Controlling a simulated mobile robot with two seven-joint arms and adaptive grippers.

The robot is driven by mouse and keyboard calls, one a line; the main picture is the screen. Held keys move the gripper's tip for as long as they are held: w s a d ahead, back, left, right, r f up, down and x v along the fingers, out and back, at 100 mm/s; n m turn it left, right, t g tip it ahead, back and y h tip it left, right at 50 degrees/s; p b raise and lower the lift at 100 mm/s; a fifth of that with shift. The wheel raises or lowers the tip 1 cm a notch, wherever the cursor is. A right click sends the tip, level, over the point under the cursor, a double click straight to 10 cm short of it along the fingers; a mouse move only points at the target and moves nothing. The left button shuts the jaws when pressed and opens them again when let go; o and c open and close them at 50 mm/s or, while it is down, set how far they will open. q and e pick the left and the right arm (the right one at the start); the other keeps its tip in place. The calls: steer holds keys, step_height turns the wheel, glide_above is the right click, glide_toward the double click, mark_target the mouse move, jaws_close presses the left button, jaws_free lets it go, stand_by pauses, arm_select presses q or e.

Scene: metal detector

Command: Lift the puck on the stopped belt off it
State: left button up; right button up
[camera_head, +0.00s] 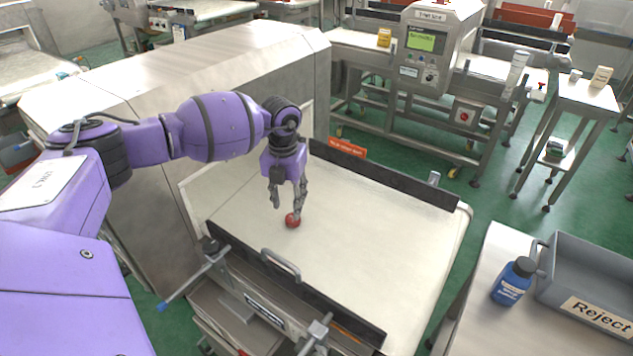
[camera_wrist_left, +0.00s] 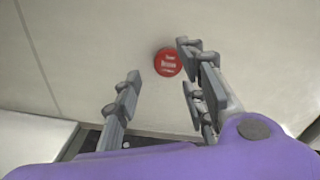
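A red puck (camera_head: 292,220) rests on the pale belt (camera_head: 370,240) in front of the metal detector housing. It also shows in the left wrist view (camera_wrist_left: 168,62) as a red disc with white lettering too small to read. My left gripper (camera_head: 286,208) points down at the belt with its fingers spread. In the wrist view the fingers (camera_wrist_left: 160,90) are apart with nothing between them. The puck is beyond the fingertips, nearer the right-hand finger. I cannot tell whether a fingertip touches it. My right gripper is not in view.
Dark rails (camera_head: 290,275) run along both sides of the belt, the near one with a handle. At right, a table (camera_head: 480,300) holds a blue bottle (camera_head: 512,281) and a grey Reject bin (camera_head: 590,270). The belt right of the puck is clear.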

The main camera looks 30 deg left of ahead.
mark_target(289, 217)
arm_select(q)
steer(key=f, duration=0.4)
steer(key=shift+s+d+f, duration=0.1)
steer(key=shift+s+f, duration=0.1)
steer(key=shift+f, duration=0.1)
steer(key=c, duration=0.9)
steer(key=shift+r, duration=0.1)
steer(key=shift+r, duration=0.1)
